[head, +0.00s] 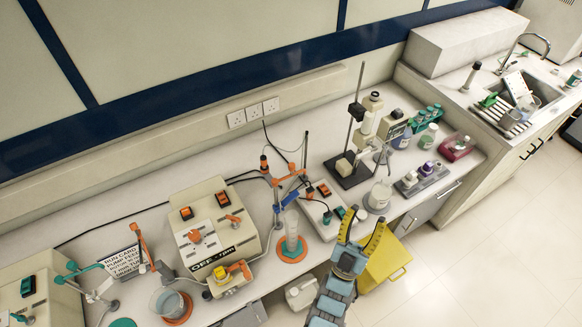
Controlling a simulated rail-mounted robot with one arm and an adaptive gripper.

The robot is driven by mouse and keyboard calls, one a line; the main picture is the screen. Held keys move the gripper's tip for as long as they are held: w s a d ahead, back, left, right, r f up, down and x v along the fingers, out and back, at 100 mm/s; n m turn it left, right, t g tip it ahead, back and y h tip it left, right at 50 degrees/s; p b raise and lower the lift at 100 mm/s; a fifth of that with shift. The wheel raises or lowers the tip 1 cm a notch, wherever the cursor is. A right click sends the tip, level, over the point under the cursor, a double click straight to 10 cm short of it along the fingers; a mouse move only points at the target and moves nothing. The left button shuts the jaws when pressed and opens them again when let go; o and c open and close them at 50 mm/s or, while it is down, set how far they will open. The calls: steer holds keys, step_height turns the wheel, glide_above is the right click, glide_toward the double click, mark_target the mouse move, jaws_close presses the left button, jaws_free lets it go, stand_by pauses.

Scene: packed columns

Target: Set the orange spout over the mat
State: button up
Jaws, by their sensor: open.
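An orange spout-like arm (145,247) stands on a small post at the left of the bench, near a printed card; I cannot tell exactly where its tip points. A round green mat (122,323) lies at the bottom edge, partly cut off, apart from and below the orange spout. Two round orange mats also show: one (291,257) under a clear cylinder, one (181,318) under a beaker. My gripper (367,215), with yellow fingers, is open and empty at the bench's front edge, far to the right of the spout.
A teal spout (78,271) stands left of the orange one. A pump box (213,236) and a clear beaker (167,301) are close on the right. The clear cylinder (291,229) and a flask (380,194) stand near my gripper. A yellow bin (388,263) is below.

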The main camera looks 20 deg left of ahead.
steer(key=w+a+f+n+g+y+b, duration=0.1)
steer(key=w+a+f+n+g+b, duration=0.25)
steer(key=w, duration=0.85)
steer(key=w+a+f+n+g+y, duration=0.2)
steer(key=w+f+g, duration=0.35)
steer(key=w, duration=0.75)
steer(key=w+a+f+n+g+y+b, duration=0.1)
steer(key=w+a+f+n+g+b, duration=0.3)
steer(key=w, duration=0.8)
steer(key=s+a+r+n+g+y+b, duration=0.1)
steer(key=s+a+r+n+g+y, duration=0.1)
steer(key=s+a+r+n+g, duration=0.5)
steer(key=s+a+r+n+g+b, duration=0.2)
steer(key=s+a+r+g+b, duration=0.1)
steer(key=s+r+g, duration=0.7)
steer(key=t+b, duration=0.1)
steer(key=b, duration=0.2)
glide_toward(292, 165)
steer(key=p+x, duration=0.1)
steer(key=x, duration=0.9)
steer(key=shift+f, duration=0.1)
